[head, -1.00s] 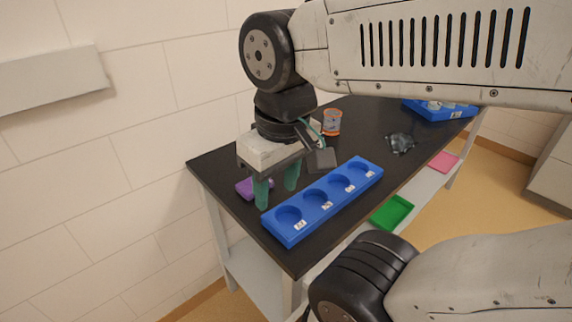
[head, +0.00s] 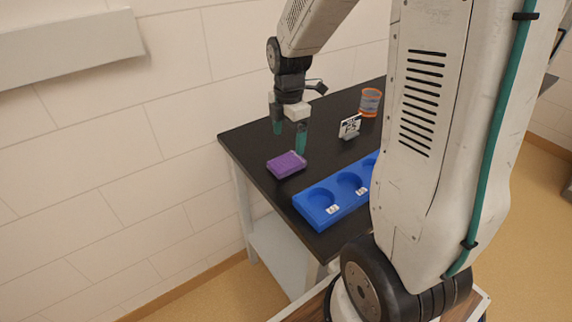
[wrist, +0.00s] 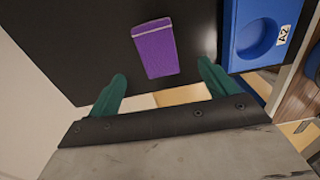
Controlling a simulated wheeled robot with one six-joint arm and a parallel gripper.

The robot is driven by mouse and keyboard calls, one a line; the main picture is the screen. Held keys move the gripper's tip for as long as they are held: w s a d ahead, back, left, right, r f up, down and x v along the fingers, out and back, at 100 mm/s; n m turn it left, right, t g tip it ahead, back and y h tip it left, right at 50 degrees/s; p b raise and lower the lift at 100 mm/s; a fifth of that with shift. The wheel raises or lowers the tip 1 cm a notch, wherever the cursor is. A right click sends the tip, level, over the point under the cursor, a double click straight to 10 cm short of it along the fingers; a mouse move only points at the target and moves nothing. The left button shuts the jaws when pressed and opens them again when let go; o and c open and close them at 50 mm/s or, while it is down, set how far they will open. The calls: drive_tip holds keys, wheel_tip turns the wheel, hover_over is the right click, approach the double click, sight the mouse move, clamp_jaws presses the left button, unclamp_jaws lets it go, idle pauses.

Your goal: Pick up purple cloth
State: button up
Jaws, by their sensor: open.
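The purple cloth (head: 287,164) is a small folded block lying flat on the black table top, near its left edge and left of the blue rack. In the wrist view the purple cloth (wrist: 155,48) lies ahead of my gripper, between the lines of the two fingers and apart from them. My gripper (head: 289,140) has two green fingers spread wide with nothing between them. In the head view it hangs above the table behind the cloth. In the wrist view my gripper (wrist: 162,85) shows its fingers on either side, below the cloth.
The blue rack (head: 318,208) with round wells stands right of the cloth; it also shows in the wrist view (wrist: 243,58). A small sign (head: 350,127) and an orange-rimmed container (head: 370,102) stand farther back. The white wall (head: 130,180) is at the left. My arm hides the table's right part.

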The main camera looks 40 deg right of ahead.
sight(287, 161)
drive_tip(key=shift+w+d+f, duration=0.1)
drive_tip(key=shift+w+f, duration=0.05)
drive_tip(key=shift+f, duration=0.35)
drive_tip(key=f, duration=0.7)
drive_tip(key=shift+w+a, duration=0.1)
drive_tip(key=shift+a, duration=0.1)
drive_tip(key=c, duration=1.1)
